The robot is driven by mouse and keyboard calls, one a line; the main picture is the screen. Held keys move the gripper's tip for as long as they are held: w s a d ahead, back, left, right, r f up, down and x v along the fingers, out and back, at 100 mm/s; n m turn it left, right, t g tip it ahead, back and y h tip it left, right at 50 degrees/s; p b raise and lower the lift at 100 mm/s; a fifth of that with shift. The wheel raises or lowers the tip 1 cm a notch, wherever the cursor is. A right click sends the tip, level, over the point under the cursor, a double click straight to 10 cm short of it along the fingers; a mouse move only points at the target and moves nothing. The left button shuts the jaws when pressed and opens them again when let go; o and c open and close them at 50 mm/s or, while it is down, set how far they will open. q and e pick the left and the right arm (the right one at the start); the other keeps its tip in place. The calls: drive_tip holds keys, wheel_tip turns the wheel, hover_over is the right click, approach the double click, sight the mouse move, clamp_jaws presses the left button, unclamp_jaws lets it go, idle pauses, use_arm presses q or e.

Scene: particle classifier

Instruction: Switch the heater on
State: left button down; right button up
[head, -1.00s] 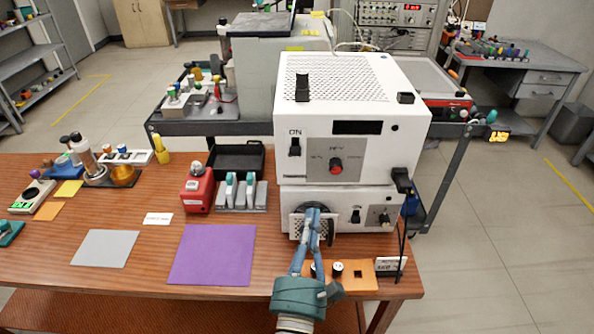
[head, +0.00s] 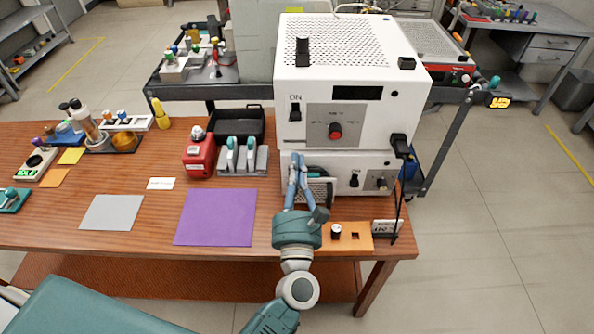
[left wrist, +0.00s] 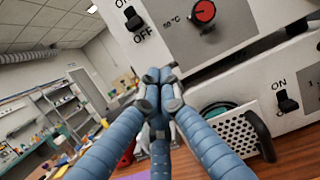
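The upper white box (head: 350,72) has a dark display (head: 358,93), a red knob (head: 335,131) and a black switch (head: 295,112) marked ON. In the left wrist view the switch (left wrist: 133,19) sits between ON and OFF, and the red knob (left wrist: 204,12) has a °C marking. I cannot tell the switch's position for certain; the display looks blank. My left gripper (head: 297,157) is in front of the lower box, below the switch and apart from it. Its fingertips (left wrist: 160,76) are together with nothing visible between them. My right gripper is not in view.
A lower white box (head: 338,160) has its own switch (head: 354,181), knob (head: 380,182) and a perforated panel with a black handle. A red device (head: 198,160) and a black tray (head: 236,125) stand left. A dark cable hangs at the right.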

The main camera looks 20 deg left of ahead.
sight(297, 123)
use_arm(q)
drive_tip(key=x, duration=0.2)
drive_tip(key=p+x, duration=0.1)
drive_tip(key=x, duration=0.1)
drive_tip(key=shift+r, duration=0.25)
drive_tip(key=shift+w+r+p, duration=0.15)
drive_tip(key=shift+r+p, duration=0.45)
drive_tip(key=shift+w+r+p, duration=0.15)
drive_tip(key=shift+r+p, duration=0.4)
drive_tip(key=shift+s+r+p, duration=0.2)
drive_tip(key=shift+r+p, duration=0.2)
drive_tip(key=shift+r, duration=0.3)
drive_tip(key=shift+w, duration=0.1)
